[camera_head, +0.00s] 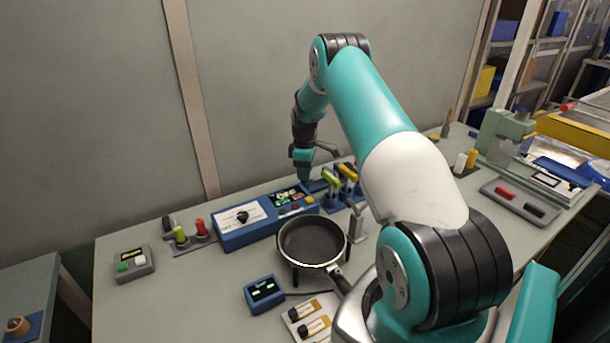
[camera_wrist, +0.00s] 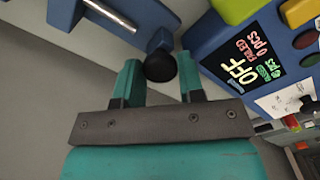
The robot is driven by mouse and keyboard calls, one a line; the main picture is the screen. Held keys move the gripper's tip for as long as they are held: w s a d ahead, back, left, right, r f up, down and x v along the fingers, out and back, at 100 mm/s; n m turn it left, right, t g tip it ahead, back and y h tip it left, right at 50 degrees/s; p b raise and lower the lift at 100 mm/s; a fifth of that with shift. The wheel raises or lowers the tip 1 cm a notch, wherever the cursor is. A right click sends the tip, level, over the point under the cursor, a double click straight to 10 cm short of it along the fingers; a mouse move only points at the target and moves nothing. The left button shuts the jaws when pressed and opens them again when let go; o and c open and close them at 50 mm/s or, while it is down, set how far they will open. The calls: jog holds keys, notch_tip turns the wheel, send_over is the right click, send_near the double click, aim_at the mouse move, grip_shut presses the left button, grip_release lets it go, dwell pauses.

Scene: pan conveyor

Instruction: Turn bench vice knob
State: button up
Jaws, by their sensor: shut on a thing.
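In the wrist view a black round knob (camera_wrist: 160,68) sits between the two teal fingers of my gripper (camera_wrist: 158,62), which is shut on it. The knob joins a short blue piece at the side of the blue bench vice (camera_wrist: 150,12), whose pale metal bar shows at the top left. In the head view my gripper (camera_head: 303,168) points down behind the control box, at the back of the bench. The knob is hidden there, and the vice is hard to make out.
A blue control box (camera_head: 262,226) with a screen and buttons stands close beside my gripper. Tools with yellow and green handles (camera_head: 347,170) stand to its right. A pan (camera_head: 312,243) is in front. The wall (camera_head: 90,120) rises behind the bench.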

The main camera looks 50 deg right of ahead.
jog(key=m+b, duration=0.1)
jog(key=m, duration=0.2)
jog(key=shift+m, duration=0.3)
jog(key=shift+w+m+b, duration=0.1)
jog(key=shift+m+b, duration=0.4)
jog(key=shift+m, duration=1.4)
jog(key=shift+r, duration=0.1)
jog(key=o, duration=0.9)
notch_tip(320, 180, up, 17)
jog(key=shift+r+b, duration=0.15)
jog(key=shift+b, duration=1)
